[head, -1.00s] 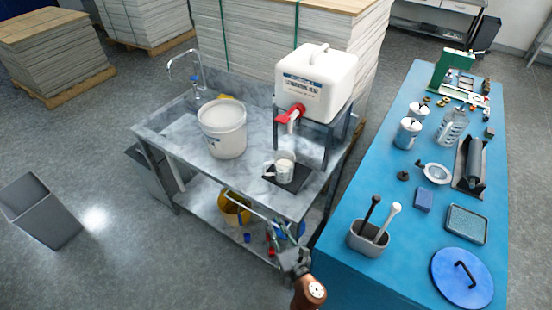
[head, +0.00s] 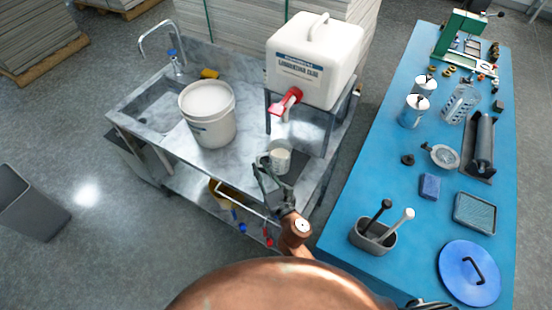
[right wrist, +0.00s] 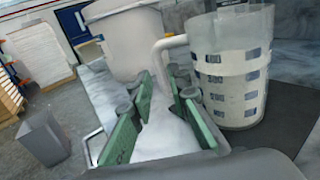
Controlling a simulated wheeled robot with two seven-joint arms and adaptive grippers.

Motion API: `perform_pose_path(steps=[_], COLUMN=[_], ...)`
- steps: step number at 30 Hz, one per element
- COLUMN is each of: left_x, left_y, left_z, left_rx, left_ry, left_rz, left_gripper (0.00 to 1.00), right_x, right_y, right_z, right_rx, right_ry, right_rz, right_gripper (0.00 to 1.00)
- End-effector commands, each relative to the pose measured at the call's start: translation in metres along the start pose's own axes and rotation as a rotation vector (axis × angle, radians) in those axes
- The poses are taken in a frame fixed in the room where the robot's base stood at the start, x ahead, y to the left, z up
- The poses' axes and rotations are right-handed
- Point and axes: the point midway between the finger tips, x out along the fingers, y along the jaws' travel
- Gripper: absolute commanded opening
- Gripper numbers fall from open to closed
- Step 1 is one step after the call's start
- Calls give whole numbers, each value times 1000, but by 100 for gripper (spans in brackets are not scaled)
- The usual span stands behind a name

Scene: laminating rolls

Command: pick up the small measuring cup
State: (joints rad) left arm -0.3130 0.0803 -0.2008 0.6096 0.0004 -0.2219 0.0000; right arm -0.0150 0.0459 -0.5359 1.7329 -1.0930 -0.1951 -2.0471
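The small measuring cup (head: 281,160) is translucent with printed marks and a handle on its left. It stands upright on a dark mat on the marble sink bench, below the red tap. In the right wrist view the cup (right wrist: 233,75) fills the upper right, with its pale handle loop (right wrist: 160,58) facing my gripper. My right gripper (head: 262,170) is open at the cup's handle side. In the right wrist view its green-padded fingers (right wrist: 160,88) are spread, with the handle just beyond and between the tips; contact cannot be told. My left gripper is not in view.
A white bucket (head: 207,115) stands left of the cup. A glue container (head: 315,60) with a red tap (head: 287,101) sits on a stand behind it. A blue table (head: 385,190) at the right holds pots, a jug (head: 461,103) and tools.

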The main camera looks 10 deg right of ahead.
Motion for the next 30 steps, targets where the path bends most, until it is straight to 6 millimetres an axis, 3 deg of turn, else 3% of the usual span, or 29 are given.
perform_pose_path(steps=[6,13,22,30], left_x=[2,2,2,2], left_y=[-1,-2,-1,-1], left_z=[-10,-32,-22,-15], left_rx=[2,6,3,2], left_ry=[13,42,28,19], left_rz=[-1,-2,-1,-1], left_gripper=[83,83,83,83], right_x=[29,32,32,32], right_y=[-2,-3,-3,-3], right_z=[0,0,0,0], right_rx=[2,1,1,1], right_ry=[-1,0,0,0], right_rz=[-1,-2,-3,-3], right_gripper=[17,17,0,0])
